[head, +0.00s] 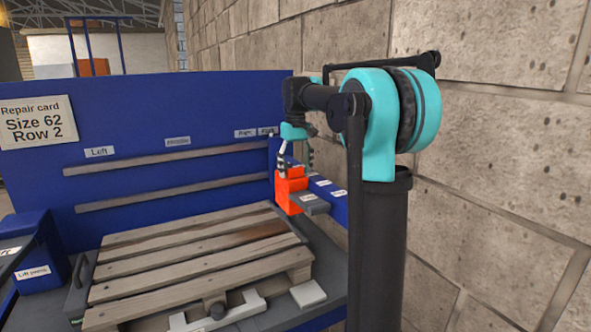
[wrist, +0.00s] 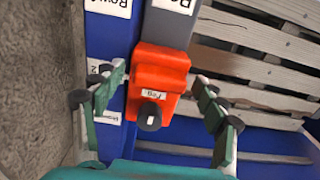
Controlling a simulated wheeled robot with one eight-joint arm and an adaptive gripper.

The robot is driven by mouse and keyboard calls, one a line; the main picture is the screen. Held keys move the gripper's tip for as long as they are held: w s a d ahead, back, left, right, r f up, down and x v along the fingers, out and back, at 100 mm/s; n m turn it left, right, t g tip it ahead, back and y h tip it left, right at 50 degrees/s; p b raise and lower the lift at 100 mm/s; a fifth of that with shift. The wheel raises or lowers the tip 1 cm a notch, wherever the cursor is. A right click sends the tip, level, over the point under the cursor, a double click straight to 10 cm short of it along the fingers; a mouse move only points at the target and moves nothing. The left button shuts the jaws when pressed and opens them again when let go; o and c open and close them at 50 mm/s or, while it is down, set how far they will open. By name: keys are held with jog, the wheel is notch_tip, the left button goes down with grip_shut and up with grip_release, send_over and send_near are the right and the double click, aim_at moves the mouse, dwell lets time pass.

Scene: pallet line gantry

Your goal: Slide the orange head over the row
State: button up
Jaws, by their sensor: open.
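The orange head (head: 288,192) sits on the blue rail (head: 325,190) at the right end of the bench, with a grey arm (head: 314,205) reaching from it. In the wrist view the orange head (wrist: 160,70) carries a small "Peg" label and a dark round knob (wrist: 149,117). My gripper (head: 296,160) is just above and behind the head. In the wrist view my open gripper (wrist: 160,90) has one finger on each side of the head, with gaps visible. White row labels lie along the rail; most are too small or cut off to read.
A wooden pallet (head: 195,250) lies on the bench left of the rail. A blue back panel (head: 150,130) carries a repair card (head: 37,122) reading "Size 62 Row 2". A block wall (head: 490,180) stands close on the right. A blue box (head: 35,250) is at left.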

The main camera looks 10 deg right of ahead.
grip_shut()
jog(key=w+a, duration=0.1)
jog(key=w, duration=0.4)
jog(key=w+a, duration=0.1)
jog(key=w, duration=0.2)
jog(key=shift+w+a, duration=0.25)
jog(key=shift+a, duration=0.1)
grip_release()
jog(key=shift+r, duration=0.1)
notch_tip(320, 180, up, 12)
dwell(0.8)
